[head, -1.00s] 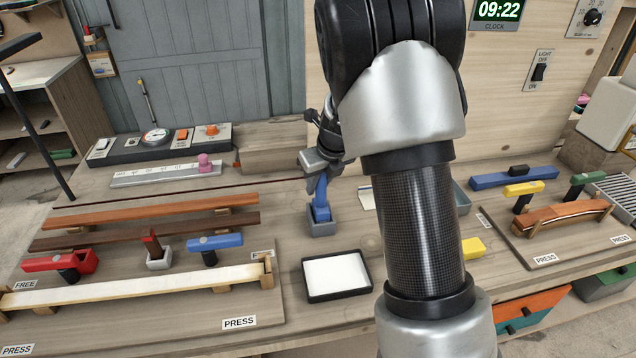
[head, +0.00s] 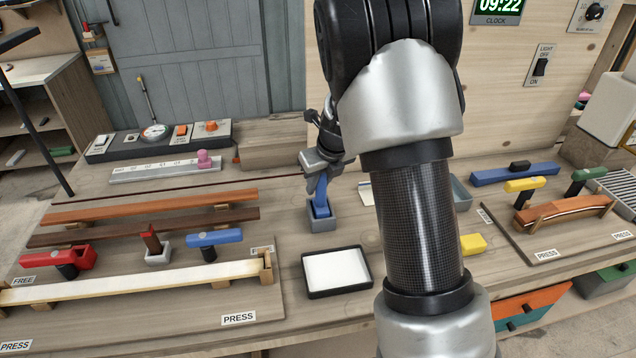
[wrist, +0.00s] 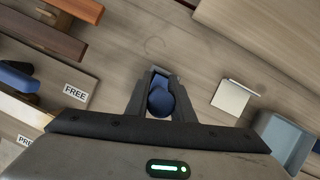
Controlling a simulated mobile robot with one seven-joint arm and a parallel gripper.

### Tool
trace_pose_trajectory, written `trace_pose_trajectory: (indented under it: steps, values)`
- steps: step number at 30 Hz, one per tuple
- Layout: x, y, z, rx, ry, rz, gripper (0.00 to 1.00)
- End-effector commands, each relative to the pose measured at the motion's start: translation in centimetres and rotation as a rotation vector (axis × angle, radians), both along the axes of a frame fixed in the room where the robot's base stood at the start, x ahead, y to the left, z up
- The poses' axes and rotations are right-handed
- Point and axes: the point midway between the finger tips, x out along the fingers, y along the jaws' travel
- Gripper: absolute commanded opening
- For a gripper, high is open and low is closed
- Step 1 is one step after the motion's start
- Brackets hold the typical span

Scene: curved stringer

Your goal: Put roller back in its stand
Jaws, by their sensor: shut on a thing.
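The blue roller (head: 320,207) is at the small grey-blue stand (head: 322,225) in the middle of the bench. Its lower end appears to be inside the stand; how deep it sits I cannot tell. My gripper (head: 317,184) is shut on the roller's upper part from above. In the wrist view the round blue end of the roller (wrist: 160,101) shows between the fingers of my gripper (wrist: 160,85). The stand is mostly hidden there behind the fingers and roller.
A white pad in a black tray (head: 337,271) lies in front of the stand. Clamps and wooden strips lie on the left board (head: 180,303). A curved wooden piece (head: 562,215) lies at right. A grey-blue open bin (wrist: 284,140) stands right of my gripper.

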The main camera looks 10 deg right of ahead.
Motion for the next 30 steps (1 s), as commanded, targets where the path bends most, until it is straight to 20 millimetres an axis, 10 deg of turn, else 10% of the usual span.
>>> trace_pose_trajectory:
  steps: [9,10,14,30]
  values:
    - [0.0,-0.01,-0.68,0.0,0.0,0.0,0.0]
    - [0.02,-0.01,-0.66,0.0,-0.001,0.0,0.23]
    - [0.01,-0.01,-0.62,0.0,0.0,0.0,0.43]
    - [0.0,0.0,-0.65,0.0,0.0,0.0,0.65]
